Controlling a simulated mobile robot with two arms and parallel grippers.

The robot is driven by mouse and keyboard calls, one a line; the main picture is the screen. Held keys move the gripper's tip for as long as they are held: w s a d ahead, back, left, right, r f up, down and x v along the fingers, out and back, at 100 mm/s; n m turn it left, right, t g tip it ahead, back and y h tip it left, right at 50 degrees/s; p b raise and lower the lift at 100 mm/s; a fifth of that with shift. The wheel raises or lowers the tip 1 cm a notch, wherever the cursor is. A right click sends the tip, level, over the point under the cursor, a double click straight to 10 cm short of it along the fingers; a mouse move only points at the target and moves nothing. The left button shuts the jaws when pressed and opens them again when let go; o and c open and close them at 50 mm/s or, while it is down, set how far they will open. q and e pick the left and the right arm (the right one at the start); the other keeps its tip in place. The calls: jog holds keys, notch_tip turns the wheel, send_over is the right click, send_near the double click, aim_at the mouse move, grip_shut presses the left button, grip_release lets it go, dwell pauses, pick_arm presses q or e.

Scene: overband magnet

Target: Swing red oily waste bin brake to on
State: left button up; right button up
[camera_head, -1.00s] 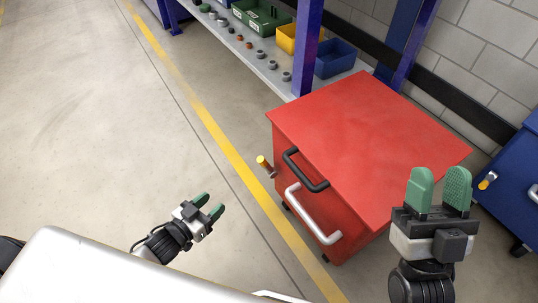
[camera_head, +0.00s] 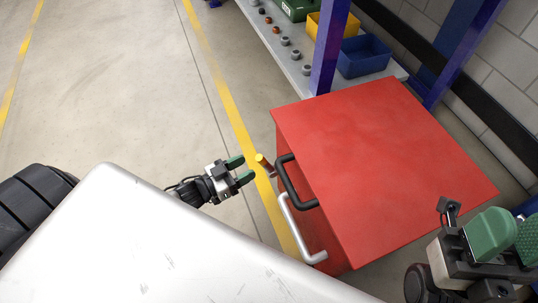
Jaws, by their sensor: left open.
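The red bin (camera_head: 385,165) stands right of centre, with a black handle (camera_head: 292,182) and a silver handle (camera_head: 298,228) on its near left face.
A grey shelf (camera_head: 290,60) with several small parts, a yellow bin (camera_head: 333,25) and a blue bin (camera_head: 364,57) stands behind. A purple post (camera_head: 330,45) rises by the red bin's far corner. The floor left of the yellow line (camera_head: 205,50) is clear.

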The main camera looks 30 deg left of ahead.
aim_at(262, 159)
pick_arm(q)
jog(key=b+x, duration=0.1)
jog(key=x, duration=0.5)
jog(key=shift+f+b, duration=0.1)
jog(key=shift+b, duration=0.25)
jog(key=shift+x, duration=0.8)
jog(key=shift+c, duration=0.5)
grip_shut()
